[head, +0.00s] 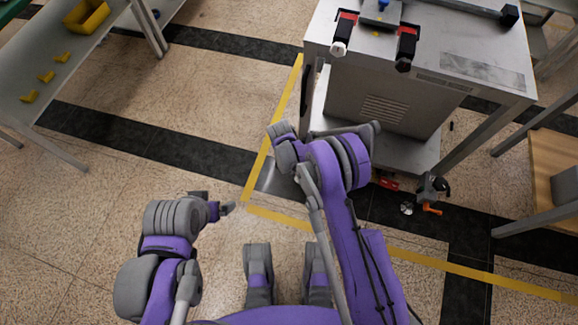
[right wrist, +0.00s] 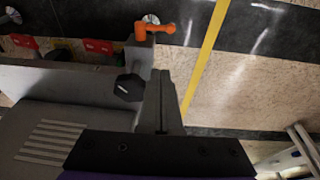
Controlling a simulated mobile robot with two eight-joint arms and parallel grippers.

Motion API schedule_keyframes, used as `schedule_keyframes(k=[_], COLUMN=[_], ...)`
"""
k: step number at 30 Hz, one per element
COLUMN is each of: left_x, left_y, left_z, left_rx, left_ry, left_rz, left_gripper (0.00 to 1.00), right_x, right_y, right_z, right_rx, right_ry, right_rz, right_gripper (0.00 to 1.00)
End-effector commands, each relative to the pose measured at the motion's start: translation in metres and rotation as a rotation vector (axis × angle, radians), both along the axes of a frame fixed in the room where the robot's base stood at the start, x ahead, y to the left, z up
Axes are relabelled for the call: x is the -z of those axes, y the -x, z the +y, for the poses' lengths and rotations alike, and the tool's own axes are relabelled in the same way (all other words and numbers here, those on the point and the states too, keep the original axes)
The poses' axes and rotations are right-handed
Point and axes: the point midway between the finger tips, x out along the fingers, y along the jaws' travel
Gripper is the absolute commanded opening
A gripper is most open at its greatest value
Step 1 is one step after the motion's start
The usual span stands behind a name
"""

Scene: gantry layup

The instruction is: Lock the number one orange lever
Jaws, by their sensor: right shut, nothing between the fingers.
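An orange lever (head: 431,209) sits low at the right front of the grey cabinet, near the floor; no number is readable on it. It also shows at the top of the right wrist view (right wrist: 158,29). My right gripper (right wrist: 162,75) is shut and empty, with its tips below the lever in that picture and apart from it. In the head view the right gripper's fingers cannot be made out. My left gripper (head: 228,208) is over the floor at centre left, away from the lever; its finger opening is too small to tell.
A black knob (right wrist: 129,88) is just left of my right fingers. Red handles (right wrist: 97,46) lie along the cabinet's base. The grey cabinet (head: 385,105) stands ahead. A table (head: 50,75) with yellow parts is at left, a wooden shelf (head: 556,165) at right. Floor at left is clear.

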Motion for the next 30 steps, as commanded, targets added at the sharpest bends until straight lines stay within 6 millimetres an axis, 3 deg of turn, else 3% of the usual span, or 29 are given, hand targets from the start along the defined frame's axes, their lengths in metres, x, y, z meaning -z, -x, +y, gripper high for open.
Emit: schedule_keyframes(k=[11, 14, 26, 30], left_x=[0.001, 0.005, 0.026, 0.03], left_y=[0.0, 0.0, -0.003, -0.003], left_z=[0.0, 0.0, 0.0, 0.0], left_rx=[0.0, 0.0, 0.0, 0.0], left_ry=[0.0, 0.0, 0.0, 0.0], left_rz=[0.0, 0.002, 0.008, 0.01], left_gripper=[0.97, 0.97, 0.97, 0.97], right_x=[0.005, 0.017, 0.099, 0.116], right_y=[-0.001, -0.004, -0.021, -0.01], right_z=[-0.001, -0.002, -0.01, -0.007], right_rx=[0.0, 0.0, 0.0, -0.002], right_ry=[0.0, 0.0, -0.001, -0.001], right_rz=[0.0, 0.0, 0.001, 0.0], right_gripper=[0.0, 0.0, 0.0, 0.0])
